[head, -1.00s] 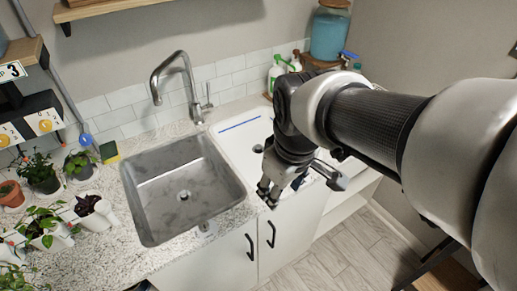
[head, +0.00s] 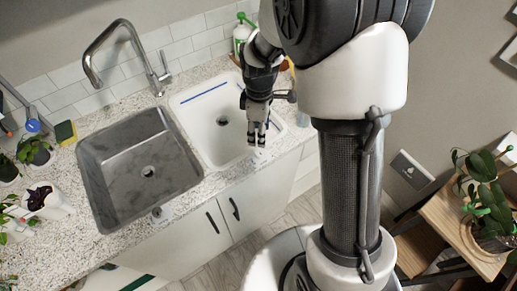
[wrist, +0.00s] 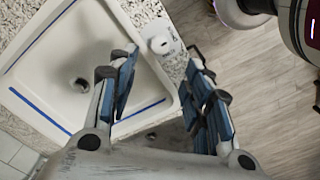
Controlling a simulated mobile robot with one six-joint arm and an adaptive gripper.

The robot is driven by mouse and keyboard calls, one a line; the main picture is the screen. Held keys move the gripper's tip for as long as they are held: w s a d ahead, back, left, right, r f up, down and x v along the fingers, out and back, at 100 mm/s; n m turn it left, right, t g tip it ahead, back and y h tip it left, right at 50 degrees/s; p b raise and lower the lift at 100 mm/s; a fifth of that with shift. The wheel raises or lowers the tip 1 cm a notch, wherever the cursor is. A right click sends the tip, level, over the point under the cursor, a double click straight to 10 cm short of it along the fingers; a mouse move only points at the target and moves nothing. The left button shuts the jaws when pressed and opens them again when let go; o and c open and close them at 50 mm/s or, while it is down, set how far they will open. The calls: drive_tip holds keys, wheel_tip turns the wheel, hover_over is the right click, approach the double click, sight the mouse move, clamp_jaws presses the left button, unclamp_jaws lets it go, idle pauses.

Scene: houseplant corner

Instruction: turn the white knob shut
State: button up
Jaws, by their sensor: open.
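The white knob (wrist: 160,45) is a small round cap on a pale plate at the front edge of the counter, beside the white basin (wrist: 40,60). In the wrist view my gripper (wrist: 160,63) is open, with its blue-padded fingers spread to either side of the knob in the picture and nothing held between them. The knob appears just beyond the fingertips; I cannot tell the height gap. In the head view my gripper (head: 257,142) points down over the front edge of the white basin (head: 186,99), and the knob is mostly hidden there.
The steel sink (head: 105,178) lies left of the white basin, with a tall faucet (head: 130,40) behind. A similar small fitting (head: 157,213) sits in front of the steel sink. Potted plants stand at far left. A wooden plant stand (head: 445,212) is at the right.

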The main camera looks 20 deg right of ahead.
sight(259, 152)
wheel_tip(259, 152, down, 10)
drive_tip(key=b, duration=0.2)
drive_tip(key=shift+f+b, duration=0.25)
drive_tip(key=shift+b, duration=0.05)
drive_tip(key=shift+c, duration=0.5)
clamp_jaws()
